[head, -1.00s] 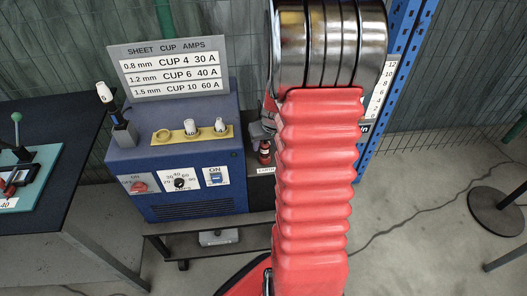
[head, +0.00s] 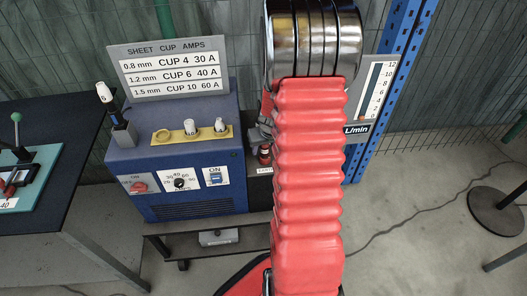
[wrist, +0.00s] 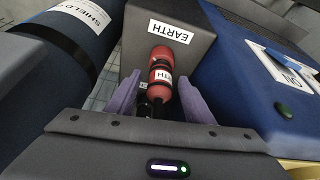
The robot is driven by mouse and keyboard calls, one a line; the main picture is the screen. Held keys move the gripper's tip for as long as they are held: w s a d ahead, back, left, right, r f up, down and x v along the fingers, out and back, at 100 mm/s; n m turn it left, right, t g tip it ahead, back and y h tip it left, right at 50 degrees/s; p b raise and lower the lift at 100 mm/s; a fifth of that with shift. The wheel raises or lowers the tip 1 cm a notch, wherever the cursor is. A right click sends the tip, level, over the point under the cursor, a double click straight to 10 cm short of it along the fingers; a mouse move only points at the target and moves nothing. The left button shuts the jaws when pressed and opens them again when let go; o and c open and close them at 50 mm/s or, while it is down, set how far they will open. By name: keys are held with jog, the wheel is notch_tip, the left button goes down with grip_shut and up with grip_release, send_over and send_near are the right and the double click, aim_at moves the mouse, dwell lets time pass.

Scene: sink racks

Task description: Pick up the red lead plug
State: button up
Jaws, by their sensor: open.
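The red lead plug (wrist: 161,72) is a small red cylinder with a white label and a black band, in the middle of the wrist view. It lies in front of a grey box marked EARTH (wrist: 188,38). My gripper (wrist: 159,76) is open, with one purple finger on each side of the plug; I cannot tell whether they touch it. In the head view the plug (head: 265,155) shows beside the blue welding machine, just left of my red-sleeved arm. My gripper is mostly hidden behind the arm there.
The blue welding machine (head: 190,158) stands directly left of the plug. A dark blue cylinder (wrist: 62,60) is close on the left in the wrist view. A flow gauge (head: 372,95) on a blue post stands right of my arm.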

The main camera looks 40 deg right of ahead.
jog(key=shift+c, duration=0.2)
grip_shut()
dwell(0.3)
notch_tip(320, 180, up, 10)
jog(key=shift+r, duration=0.1)
dwell(0.5)
jog(key=shift+r, duration=0.45)
dwell(0.5)
jog(key=shift+r, duration=0.7)
jog(key=shift+r, duration=0.35)
jog(key=shift+r, duration=0.7)
